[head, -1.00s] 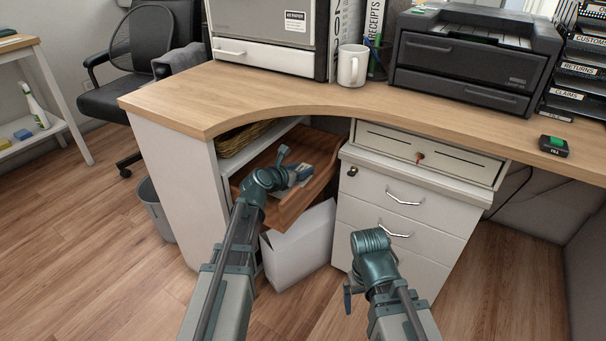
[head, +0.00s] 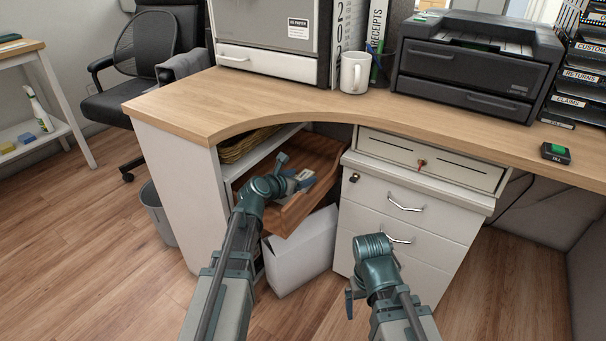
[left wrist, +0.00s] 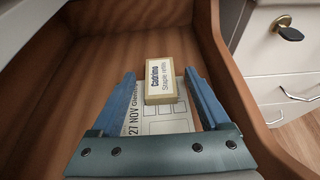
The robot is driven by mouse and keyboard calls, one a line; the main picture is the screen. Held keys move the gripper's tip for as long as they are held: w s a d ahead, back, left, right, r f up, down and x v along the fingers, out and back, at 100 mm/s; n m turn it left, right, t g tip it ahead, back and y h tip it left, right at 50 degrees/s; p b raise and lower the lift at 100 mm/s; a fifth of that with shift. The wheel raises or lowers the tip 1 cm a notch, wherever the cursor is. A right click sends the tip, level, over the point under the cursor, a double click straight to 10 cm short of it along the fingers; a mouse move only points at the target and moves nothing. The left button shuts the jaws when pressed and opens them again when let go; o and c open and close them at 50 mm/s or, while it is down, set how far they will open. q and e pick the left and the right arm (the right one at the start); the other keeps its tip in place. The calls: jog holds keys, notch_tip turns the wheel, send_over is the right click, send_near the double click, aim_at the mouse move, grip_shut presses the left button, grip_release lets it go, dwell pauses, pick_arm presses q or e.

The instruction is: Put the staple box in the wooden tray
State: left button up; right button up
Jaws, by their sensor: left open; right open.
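The staple box (left wrist: 162,80) is a small tan carton with a white label reading "Cadrimo Staple refills". It lies in the wooden tray (left wrist: 60,85), on or against a pale printed card (left wrist: 160,122). My left gripper (left wrist: 160,73) is open, with one finger on each side of the box. The gap on the right looks wider; whether either finger touches cannot be told. In the head view the tray (head: 318,150) sits under the desk, and my left gripper (head: 294,172) reaches into it, partly hiding its contents. My right gripper (head: 351,297) is open and empty before the cabinet.
The desk top (head: 250,105) overhangs the tray. A white drawer cabinet (head: 405,215) stands close on the right, and a white box (head: 300,255) is below the tray. A wicker basket (head: 245,147) sits on the left shelf. Floor is free on the left.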

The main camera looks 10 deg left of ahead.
pick_arm(q)
jog(key=p+v, duration=0.1)
jog(key=v, duration=0.4)
jog(key=shift+s+r+p, duration=0.15)
jog(key=shift+s+p, duration=0.05)
jog(key=shift+p, duration=0.1)
jog(key=shift+w, duration=0.1)
